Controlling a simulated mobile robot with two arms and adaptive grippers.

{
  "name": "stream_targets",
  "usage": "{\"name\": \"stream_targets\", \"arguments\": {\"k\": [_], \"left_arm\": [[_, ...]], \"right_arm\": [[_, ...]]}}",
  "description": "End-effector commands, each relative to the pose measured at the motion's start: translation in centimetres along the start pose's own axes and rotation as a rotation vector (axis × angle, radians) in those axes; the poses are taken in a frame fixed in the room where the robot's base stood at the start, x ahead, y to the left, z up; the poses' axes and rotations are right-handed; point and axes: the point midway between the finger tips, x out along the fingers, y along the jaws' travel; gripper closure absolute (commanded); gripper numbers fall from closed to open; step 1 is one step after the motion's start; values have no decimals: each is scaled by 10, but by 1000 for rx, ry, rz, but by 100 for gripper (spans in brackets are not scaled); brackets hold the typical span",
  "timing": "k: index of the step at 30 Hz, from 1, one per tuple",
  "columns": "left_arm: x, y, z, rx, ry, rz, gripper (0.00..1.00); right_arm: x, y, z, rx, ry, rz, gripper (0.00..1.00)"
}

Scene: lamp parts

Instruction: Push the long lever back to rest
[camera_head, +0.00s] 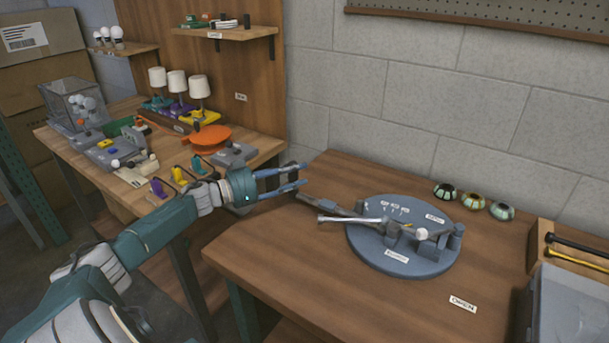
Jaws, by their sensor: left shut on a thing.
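A round blue-grey base (425,262) lies on the wooden table at the right, with a small white ball and several blocks on it. The long lever (345,211), a dark grey bar, reaches out from the base to the left. A silver rod (345,219) lies close beside it. My right gripper is not in view.
Three small patterned round pieces (473,201) stand behind the base. A grey bin (570,305) and a wooden tray (538,240) are at the right edge. A second table (60,150) at the left holds lamps and parts. The front of the near table is clear.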

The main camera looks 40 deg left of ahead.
Motion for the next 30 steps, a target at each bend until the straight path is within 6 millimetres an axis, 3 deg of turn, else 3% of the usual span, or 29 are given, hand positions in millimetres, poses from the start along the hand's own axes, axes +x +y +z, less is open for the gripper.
{"name": "stream_targets", "arguments": {"k": [11,12,14,24,30], "left_arm": [[-2,-4,0,8,-2,-10,100],[-2,-4,0,8,-2,-10,58],[-2,-4,0,7,-2,-10,46],[-3,-2,1,2,-2,-5,46],[-25,-2,3,1,-7,-6,46]], "right_arm": [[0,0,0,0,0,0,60],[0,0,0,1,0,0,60],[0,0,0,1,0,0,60],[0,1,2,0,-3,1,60],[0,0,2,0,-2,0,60]]}}
